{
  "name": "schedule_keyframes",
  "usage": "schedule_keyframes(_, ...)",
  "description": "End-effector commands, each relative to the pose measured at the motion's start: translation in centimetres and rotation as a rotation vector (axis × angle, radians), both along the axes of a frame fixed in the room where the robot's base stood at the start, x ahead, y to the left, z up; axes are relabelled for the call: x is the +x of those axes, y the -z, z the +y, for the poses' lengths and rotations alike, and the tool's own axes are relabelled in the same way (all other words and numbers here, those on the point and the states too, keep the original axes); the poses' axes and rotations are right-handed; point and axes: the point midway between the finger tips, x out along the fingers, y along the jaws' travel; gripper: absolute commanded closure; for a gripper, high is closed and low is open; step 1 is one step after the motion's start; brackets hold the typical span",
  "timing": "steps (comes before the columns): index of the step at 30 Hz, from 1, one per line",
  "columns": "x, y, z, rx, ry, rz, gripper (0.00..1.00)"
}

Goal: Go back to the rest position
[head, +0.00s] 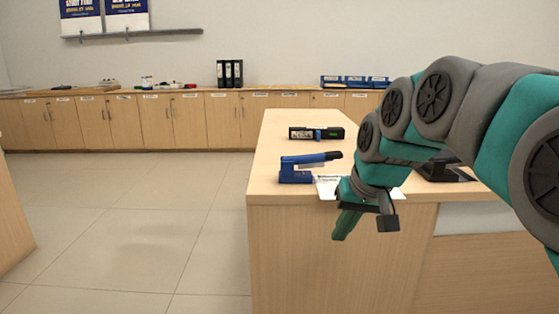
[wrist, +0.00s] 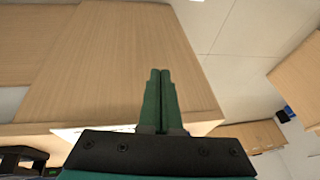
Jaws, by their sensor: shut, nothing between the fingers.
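My gripper (head: 340,236) hangs in front of the near edge of the wooden counter (head: 270,170) in the head view, fingers pointing down. In the wrist view my gripper (wrist: 160,73) has its two green fingers pressed together, with nothing between them. The counter's wooden front panel (wrist: 110,60) shows behind the fingers there. My arm comes in from the right of the head view and hides part of the counter top.
Cabinets (head: 175,120) line the back wall. Tiled floor (head: 130,220) is clear at left.

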Motion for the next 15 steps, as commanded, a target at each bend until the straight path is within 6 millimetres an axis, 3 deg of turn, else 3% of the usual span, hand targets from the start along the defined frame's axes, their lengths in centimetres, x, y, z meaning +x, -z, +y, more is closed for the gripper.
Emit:
schedule_keyframes(1, -2.3, 1.5, 0.1, -0.020, -0.007, 0.043, 1.00)
schedule_keyframes(9, -14.6, 9.8, -0.7, -0.115, -0.023, 0.276, 1.00)
schedule_keyframes(15, -23.3, 14.7, -2.0, -0.165, -0.013, 0.430, 1.00)
